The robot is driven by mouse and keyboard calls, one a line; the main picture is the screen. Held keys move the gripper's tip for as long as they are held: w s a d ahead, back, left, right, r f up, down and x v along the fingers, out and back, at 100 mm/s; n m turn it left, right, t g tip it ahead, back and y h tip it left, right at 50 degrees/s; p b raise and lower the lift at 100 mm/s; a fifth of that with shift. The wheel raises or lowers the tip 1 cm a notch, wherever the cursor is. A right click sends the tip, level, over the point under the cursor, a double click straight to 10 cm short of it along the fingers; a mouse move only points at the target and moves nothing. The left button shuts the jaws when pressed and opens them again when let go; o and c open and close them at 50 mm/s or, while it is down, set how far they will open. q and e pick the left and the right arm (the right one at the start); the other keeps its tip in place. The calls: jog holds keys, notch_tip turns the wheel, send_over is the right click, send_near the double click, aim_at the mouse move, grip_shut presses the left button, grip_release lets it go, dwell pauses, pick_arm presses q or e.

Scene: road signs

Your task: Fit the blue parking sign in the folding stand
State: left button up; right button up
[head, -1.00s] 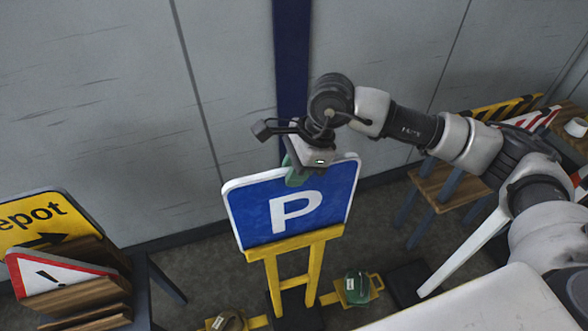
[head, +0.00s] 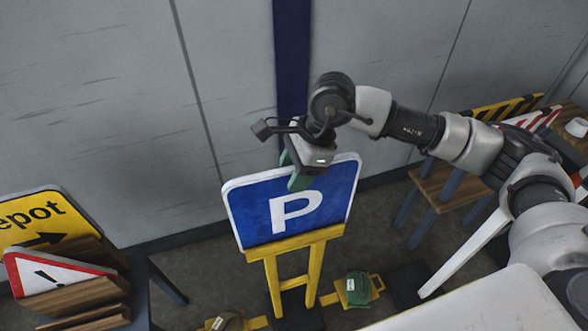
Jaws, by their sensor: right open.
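The blue parking sign (head: 252,214) with a white P stands upright, slightly tilted in the picture, at the top of the yellow folding stand (head: 313,272). Its lower edge meets the stand's top bar. My right gripper (head: 298,178) is at the sign's top edge, pointing down, with its jaws open. One greenish finger shows in front of the sign face; the other finger is partly hidden. My left gripper is out of view.
A rack (head: 88,287) at the left holds a yellow depot sign (head: 32,222) and a red-edged triangular sign (head: 45,272). Green (head: 357,288) and brown (head: 226,320) weights lie by the stand's feet. A wooden-topped table (head: 447,187) with striped barriers stands right. A grey wall is behind.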

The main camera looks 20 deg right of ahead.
jog(key=b+v, duration=0.2)
jog(key=v, duration=0.9)
jog(key=shift+a, duration=0.15)
jog(key=shift+f, duration=0.15)
